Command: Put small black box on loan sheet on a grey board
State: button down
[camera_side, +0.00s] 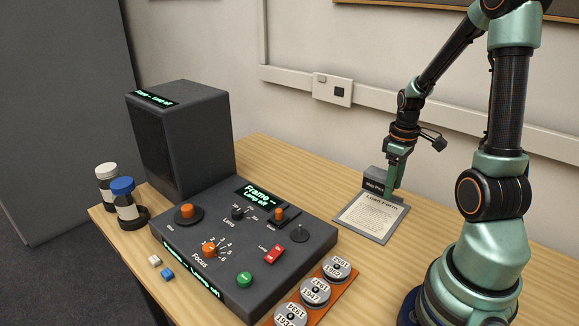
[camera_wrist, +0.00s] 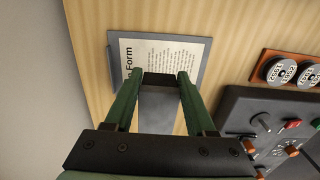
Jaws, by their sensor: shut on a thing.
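The small black box (camera_side: 375,181) is at the far end of the grey board (camera_side: 401,214) in the side view, partly hidden by my gripper (camera_side: 393,188). The white loan sheet (camera_side: 368,215) lies on that board, its heading toward the box. In the wrist view my gripper (camera_wrist: 160,77) is shut on the box (camera_wrist: 160,108), which shows as a dark grey block between the fingers.
A dark control console (camera_side: 240,240) with knobs and a tall grey cabinet (camera_side: 185,140) stand left of the board. An orange rack (camera_side: 310,300) with labelled round reels lies in front. Two bottles (camera_side: 125,200) stand at the far left. Bare wood lies behind the console.

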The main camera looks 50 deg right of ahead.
aim_at(386, 218)
jog(key=shift+f, duration=3.8)
jog(key=shift+f, duration=0.15)
jog(key=shift+c, duration=1.1)
grip_release()
notch_tip(386, 218, up, 12)
jog(key=shift+r, duration=0.1)
jog(key=w+a+r+t, duration=0.2)
jog(key=a+r, duration=0.4)
jog(key=a, duration=0.5)
jog(key=w+a+r+t, duration=0.3)
jog(key=a+r, duration=0.3)
jog(key=a, duration=0.6)
jog(key=shift+w+t, duration=0.15)
jog(key=shift+t, duration=0.15)
